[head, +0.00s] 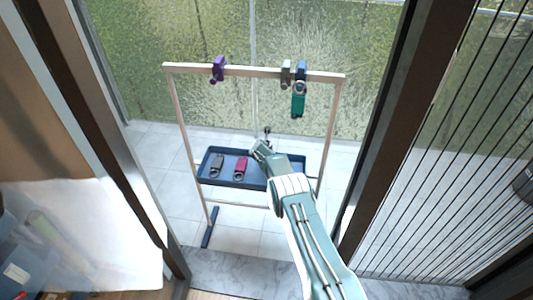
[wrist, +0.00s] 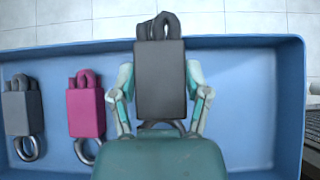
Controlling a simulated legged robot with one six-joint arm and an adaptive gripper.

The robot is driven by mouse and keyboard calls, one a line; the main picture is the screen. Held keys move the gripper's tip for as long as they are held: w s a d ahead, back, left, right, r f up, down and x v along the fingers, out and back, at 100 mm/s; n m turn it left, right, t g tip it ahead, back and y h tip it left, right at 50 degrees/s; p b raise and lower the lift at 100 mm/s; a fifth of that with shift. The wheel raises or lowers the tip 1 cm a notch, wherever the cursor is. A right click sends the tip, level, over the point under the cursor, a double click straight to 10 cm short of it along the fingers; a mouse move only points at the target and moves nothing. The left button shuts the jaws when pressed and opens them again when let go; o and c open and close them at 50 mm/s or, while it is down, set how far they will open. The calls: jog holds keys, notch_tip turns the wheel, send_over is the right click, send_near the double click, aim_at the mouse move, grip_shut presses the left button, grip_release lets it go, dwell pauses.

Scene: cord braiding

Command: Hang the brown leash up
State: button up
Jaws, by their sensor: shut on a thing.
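My gripper (wrist: 160,97) is shut on a dark leash (wrist: 160,72), with one finger on each side of its block-shaped body. The leash looks very dark grey-brown; I cannot tell that it is clearly brown. Its bundled loops point away from my gripper, and part of a metal ring shows at its near end. In the head view my gripper (head: 262,148) is over the right part of the blue tray (head: 250,185), and the arm hides part of the tray. I cannot tell whether the held leash touches the tray. The rack's top bar (head: 250,71) is above and behind it.
A grey leash (wrist: 22,108) and a pink leash (wrist: 86,108) lie in the tray, left of my gripper. A purple leash (head: 218,68) hangs at the bar's left; a beige-grey one (head: 286,72) and a green one (head: 298,103) hang at its right. The bar's middle is clear.

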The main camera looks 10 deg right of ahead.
jog(key=shift+f, duration=0.4)
jog(key=shift+f, duration=0.15)
jog(key=o, duration=1.2)
